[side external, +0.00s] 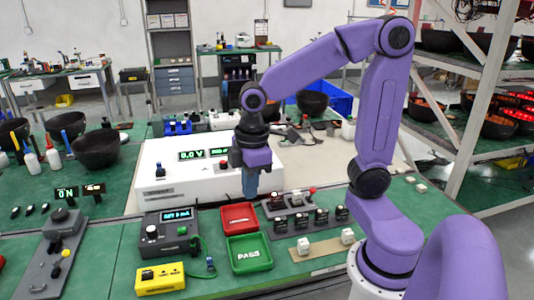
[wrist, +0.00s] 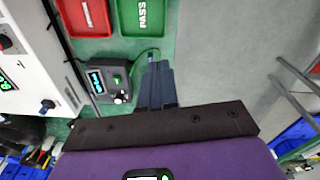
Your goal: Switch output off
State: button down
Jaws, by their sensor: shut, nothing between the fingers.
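The white power unit (side external: 205,185) stands on the green bench with lit green displays; the left one (side external: 192,154) seems to read 8.0 V. A black knob (side external: 160,171) and a red control (side external: 223,162) are on its face. The wrist view shows the red control (wrist: 6,42) and black knob (wrist: 47,104) at the left edge. My gripper (side external: 250,194) points down, shut and empty, in front of the unit's right part. In the wrist view my fingers (wrist: 157,66) are beside the dark meter box (wrist: 110,82). I cannot tell which control switches the output, or its position.
The meter box (side external: 168,228), red tray (side external: 238,217), green PASS tray (side external: 250,266) and yellow box (side external: 160,278) stand in front. A grey control panel (side external: 50,270) and lit ON display (side external: 67,192) are at left.

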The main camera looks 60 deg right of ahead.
jog(key=w+d+r+m, duration=0.1)
jog(key=w+d+r, duration=0.1)
jog(key=w+d, duration=1.15)
jog(key=w+d+m+h, duration=0.1)
jog(key=d, duration=2)
jog(key=shift+a+f, duration=0.1)
jog(key=shift+f, duration=0.05)
jog(key=f, duration=0.4)
jog(key=w+f, duration=0.1)
jog(key=f, duration=0.4)
jog(key=d+f, duration=0.1)
jog(key=f, duration=0.3)
jog(key=shift+w+d+f, duration=0.1)
jog(key=shift+w+f, duration=0.05)
jog(key=shift+f, duration=0.25)
